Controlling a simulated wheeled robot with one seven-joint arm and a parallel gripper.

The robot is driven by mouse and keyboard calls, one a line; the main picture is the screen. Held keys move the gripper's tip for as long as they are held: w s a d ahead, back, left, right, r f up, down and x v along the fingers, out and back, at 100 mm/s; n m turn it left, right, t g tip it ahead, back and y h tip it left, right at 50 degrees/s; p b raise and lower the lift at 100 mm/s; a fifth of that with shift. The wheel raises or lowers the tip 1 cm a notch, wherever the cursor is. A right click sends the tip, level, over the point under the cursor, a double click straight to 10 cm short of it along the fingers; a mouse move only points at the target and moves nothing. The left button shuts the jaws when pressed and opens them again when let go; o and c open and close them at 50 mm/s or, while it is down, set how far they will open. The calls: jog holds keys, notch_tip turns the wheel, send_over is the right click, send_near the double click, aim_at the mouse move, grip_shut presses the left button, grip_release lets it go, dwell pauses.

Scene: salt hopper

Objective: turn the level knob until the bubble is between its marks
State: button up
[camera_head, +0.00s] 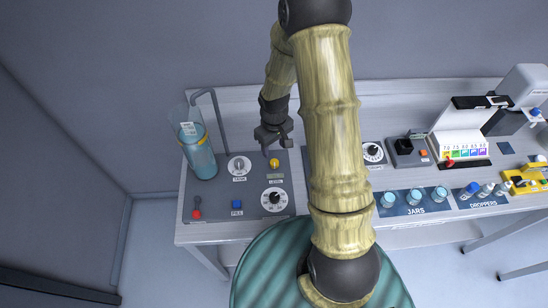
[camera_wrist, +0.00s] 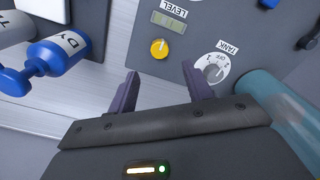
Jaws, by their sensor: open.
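The yellow level knob (camera_head: 274,163) sits on the grey control panel, beside the tank dial (camera_head: 239,166). In the wrist view the knob (camera_wrist: 159,48) shows with a white pointer line, just beyond my fingertips. The level vial (camera_wrist: 169,20) is a small greenish window with dark marks, between the knob and the LEVEL label (camera_wrist: 165,8). The bubble is too small to tell from the marks. My gripper (camera_head: 272,145) is at the panel's back edge, just behind the knob. In the wrist view my gripper (camera_wrist: 159,80) is open and empty, apart from the knob.
The tank dial (camera_wrist: 212,70) is close to my finger on the right of the wrist view. A blue button (camera_head: 237,204), a red-topped lever (camera_head: 196,213) and a larger dial (camera_head: 274,199) occupy the panel's front.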

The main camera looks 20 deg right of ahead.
aim_at(274, 162)
notch_tip(274, 162, down, 8)
jog(key=shift+f+p, duration=0.15)
jog(key=shift+p, duration=0.9)
jog(key=c, duration=1)
jog(key=shift+o, duration=0.2)
